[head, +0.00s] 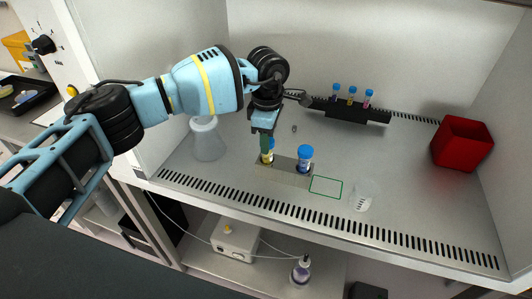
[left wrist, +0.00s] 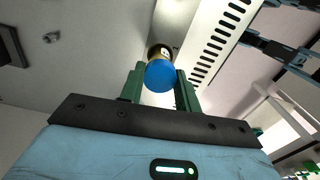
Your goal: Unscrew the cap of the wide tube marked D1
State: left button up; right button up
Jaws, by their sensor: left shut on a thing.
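My left gripper (head: 265,143) points down at the left end of a low grey rack (head: 285,174). Its green fingers are shut on the blue cap (left wrist: 160,76) of a wide tube with a yellow band (head: 267,157). In the head view the fingers hide most of that cap, and the tube appears to stand upright at the rack. A second wide tube with a blue cap (head: 305,152) and a dark blue band stands in the rack to the right, apart from the gripper. The markings are too small to read. My right gripper is out of view.
A black rack (head: 345,114) with several small capped tubes stands at the back. A red bin (head: 462,144) is at the right, a clear beaker (head: 363,197) at the front. A white flask (head: 205,138) stands left. The green outlined area (head: 326,187) is empty.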

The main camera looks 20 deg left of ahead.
pick_arm(q)
jog(key=n, duration=0.5)
jog(key=shift+n, duration=0.4)
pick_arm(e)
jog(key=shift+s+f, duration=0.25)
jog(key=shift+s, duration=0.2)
pick_arm(q)
jog(key=shift+n, duration=0.3)
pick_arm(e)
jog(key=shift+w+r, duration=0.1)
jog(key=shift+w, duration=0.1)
pick_arm(q)
jog(key=shift+n, duration=0.4)
jog(key=n, duration=0.3)
jog(key=o, duration=0.6)
jog(key=shift+n, duration=0.3)
jog(key=c, duration=0.5)
jog(key=shift+r, duration=0.1)
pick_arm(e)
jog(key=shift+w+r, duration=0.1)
